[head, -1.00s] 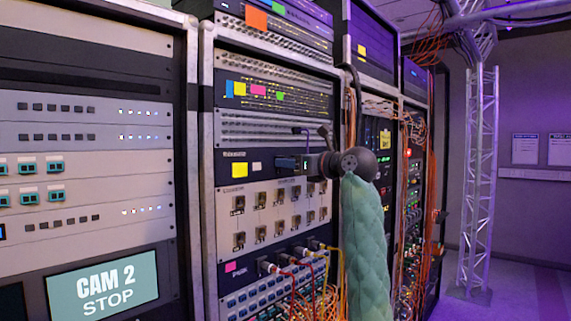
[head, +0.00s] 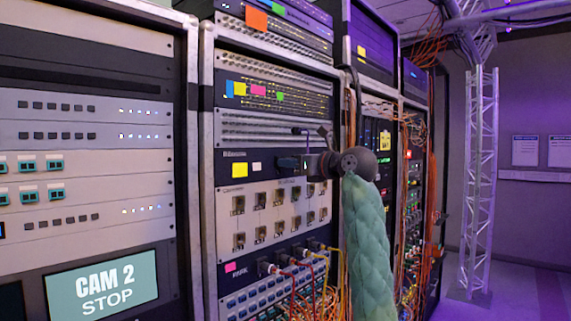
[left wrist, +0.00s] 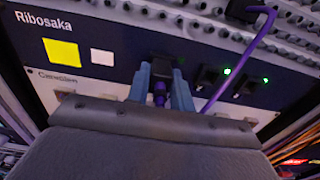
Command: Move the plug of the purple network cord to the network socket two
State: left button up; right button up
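The purple cord's plug (left wrist: 160,92) sits between the blue-grey fingers of my left gripper (left wrist: 161,88), facing the dark-blue panel in the left wrist view. The fingers appear shut on it. Whether its tip is seated in a socket is hidden. The purple cord (left wrist: 240,58) runs from the top down to behind my gripper body; it also shows in the head view (head: 308,132). Two dark sockets, a nearer one (left wrist: 207,77) and a farther one (left wrist: 245,87), lie right of the plug, each beside a green light. In the head view my left gripper (head: 292,164) is at this panel. My right gripper is not in view.
A yellow sticker (left wrist: 61,53) and a white one (left wrist: 102,57) are left of the plug. Patch cords (head: 315,290) hang below. Black and orange cables (head: 352,100) run down the rack's right edge. A "CAM 2 STOP" screen (head: 103,285) is at left.

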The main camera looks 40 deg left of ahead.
pick_arm(q)
grip_shut()
jog(key=shift+d, duration=0.15)
jog(key=shift+s+d+b, duration=0.2)
jog(key=shift+d+b, duration=0.35)
jog(key=shift+d, duration=1.65)
